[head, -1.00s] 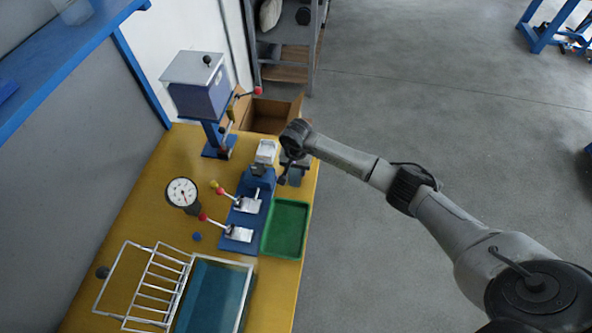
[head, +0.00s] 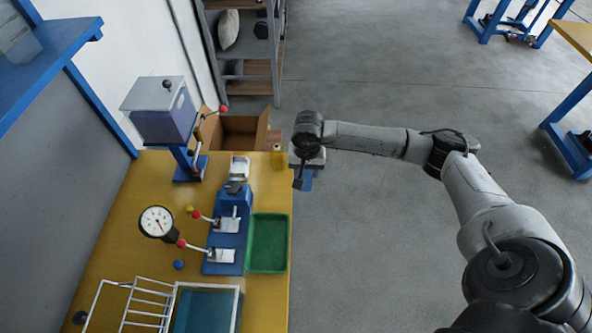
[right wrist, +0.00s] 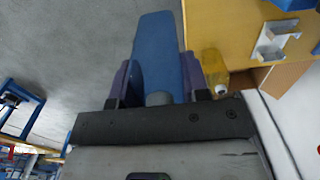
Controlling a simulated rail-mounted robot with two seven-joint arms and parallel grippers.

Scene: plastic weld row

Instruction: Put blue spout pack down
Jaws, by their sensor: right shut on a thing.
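My right gripper (head: 308,160) is off the right edge of the yellow table, above the grey floor in the head view. It is shut on the blue spout pack (right wrist: 157,48), which shows as a flat blue shape between the fingers in the right wrist view. In the head view only a bit of blue (head: 306,184) shows below the gripper; the rest of the pack is hidden. The spout is not clearly seen. My left gripper is not in view.
The yellow table (head: 120,215) carries a green tray (head: 268,243), blue clamps (head: 230,230), a dial gauge (head: 157,222), a press (head: 160,110) and a wire rack (head: 150,305). A small yellow bottle (head: 278,156) stands near the far right corner. A cardboard box (head: 243,130) is behind.

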